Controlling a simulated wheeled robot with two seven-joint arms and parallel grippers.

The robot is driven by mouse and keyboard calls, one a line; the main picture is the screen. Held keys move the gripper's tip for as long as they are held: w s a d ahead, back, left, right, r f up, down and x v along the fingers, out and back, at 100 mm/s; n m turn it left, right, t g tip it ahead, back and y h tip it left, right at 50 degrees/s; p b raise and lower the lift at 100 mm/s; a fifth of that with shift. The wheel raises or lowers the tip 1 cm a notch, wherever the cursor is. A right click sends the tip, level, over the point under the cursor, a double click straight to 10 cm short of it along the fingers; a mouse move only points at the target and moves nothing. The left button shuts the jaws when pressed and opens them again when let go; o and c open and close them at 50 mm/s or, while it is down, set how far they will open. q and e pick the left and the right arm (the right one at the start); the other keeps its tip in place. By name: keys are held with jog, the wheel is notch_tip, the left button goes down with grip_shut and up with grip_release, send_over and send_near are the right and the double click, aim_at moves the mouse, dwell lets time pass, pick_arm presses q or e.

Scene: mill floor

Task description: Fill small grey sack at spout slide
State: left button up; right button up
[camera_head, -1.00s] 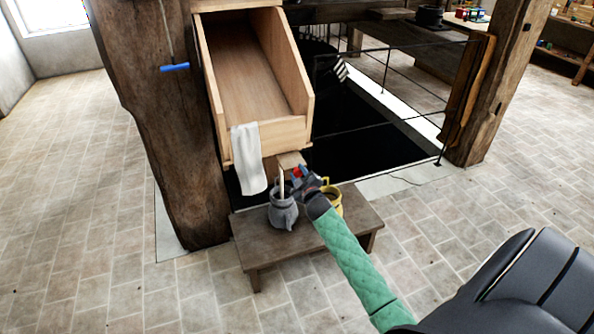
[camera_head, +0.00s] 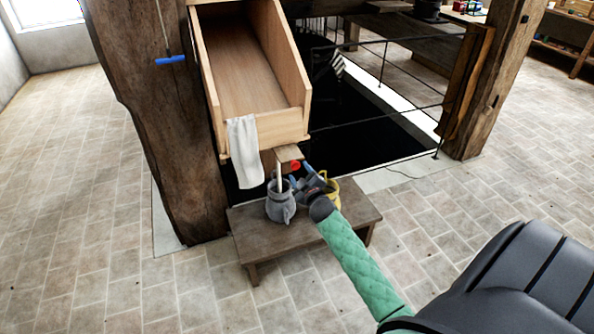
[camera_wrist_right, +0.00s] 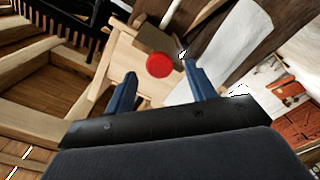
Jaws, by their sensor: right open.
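The small grey sack (camera_head: 281,206) stands upright on a low bench below the wooden chute. A pale narrow strip rises at its mouth; I cannot tell what it is. A red knob (camera_head: 295,165) shows by the small wooden spout block (camera_head: 288,153) under the chute front; I take it to be the slide's knob. My right gripper (camera_head: 300,174) is open just in front of the knob. In the right wrist view the red knob (camera_wrist_right: 159,65) lies between and slightly beyond the blue fingertips (camera_wrist_right: 163,74), with no clear contact. My left gripper is out of view.
The low bench (camera_head: 250,238) also holds a yellow container (camera_head: 333,190), partly hidden by my right gripper. A white cloth (camera_head: 244,150) hangs over the front of the chute (camera_head: 250,75). A thick post (camera_head: 165,150) stands left. A railed dark opening lies behind. The front floor is clear.

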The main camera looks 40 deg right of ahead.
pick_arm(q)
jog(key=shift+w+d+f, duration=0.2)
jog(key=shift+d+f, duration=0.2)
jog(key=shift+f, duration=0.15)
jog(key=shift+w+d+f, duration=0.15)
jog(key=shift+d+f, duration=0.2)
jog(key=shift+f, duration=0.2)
pick_arm(e)
jog(key=shift+v, duration=1.8)
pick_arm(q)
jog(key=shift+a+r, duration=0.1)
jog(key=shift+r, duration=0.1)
pick_arm(e)
jog(key=shift+f, duration=0.1)
